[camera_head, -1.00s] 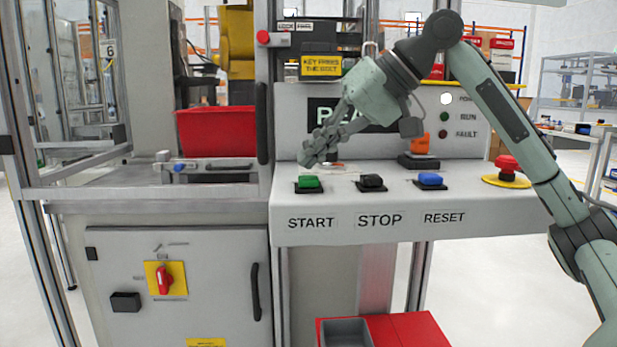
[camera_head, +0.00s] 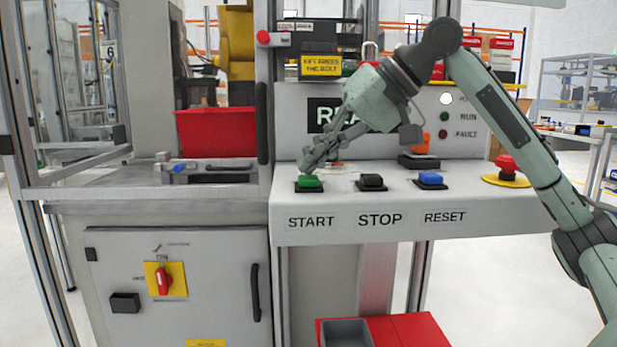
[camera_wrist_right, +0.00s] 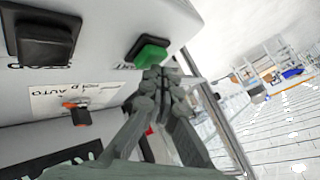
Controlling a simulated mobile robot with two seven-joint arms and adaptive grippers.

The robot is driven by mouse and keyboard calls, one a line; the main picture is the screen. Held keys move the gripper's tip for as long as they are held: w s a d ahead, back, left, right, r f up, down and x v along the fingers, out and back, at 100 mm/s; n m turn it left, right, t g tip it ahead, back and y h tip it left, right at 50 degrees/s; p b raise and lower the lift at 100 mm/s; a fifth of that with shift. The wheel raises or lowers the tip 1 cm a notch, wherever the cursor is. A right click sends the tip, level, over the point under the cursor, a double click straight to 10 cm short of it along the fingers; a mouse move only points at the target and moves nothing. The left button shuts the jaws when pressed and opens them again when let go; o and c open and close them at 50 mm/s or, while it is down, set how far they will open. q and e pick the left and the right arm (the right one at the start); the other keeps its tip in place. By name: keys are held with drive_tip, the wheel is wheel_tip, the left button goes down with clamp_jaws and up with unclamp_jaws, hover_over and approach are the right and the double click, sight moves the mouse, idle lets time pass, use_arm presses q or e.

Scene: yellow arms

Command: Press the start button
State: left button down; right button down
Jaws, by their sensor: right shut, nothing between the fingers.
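The green start button (camera_head: 309,182) sits in a black base on the sloped light-grey console, above the printed word START. My right gripper (camera_head: 306,168) is shut and empty, its fingertips pointing down at the button's rear edge. In the right wrist view the shut fingertips (camera_wrist_right: 160,72) overlap the lower edge of the green button (camera_wrist_right: 151,54). I cannot tell whether they touch it or hover just over it. My left gripper is not in view.
A black stop button (camera_head: 371,181) and a blue reset button (camera_head: 430,180) stand to the right on the console (camera_head: 345,233). A red emergency knob (camera_head: 507,166) on a yellow disc is at the far right. A red bin (camera_head: 217,132) stands at the left.

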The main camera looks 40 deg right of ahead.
sight(314, 177)
drive_tip(key=shift+f, duration=0.4)
idle(0.5)
drive_tip(key=shift+r+p, duration=0.85)
drive_tip(key=shift+r, duration=0.05)
wheel_tip(314, 177, up, 3)
drive_tip(key=p, duration=0.3)
drive_tip(key=shift+f, duration=0.15)
drive_tip(key=shift+r+p, duration=0.65)
drive_tip(key=shift+r, duration=0.5)
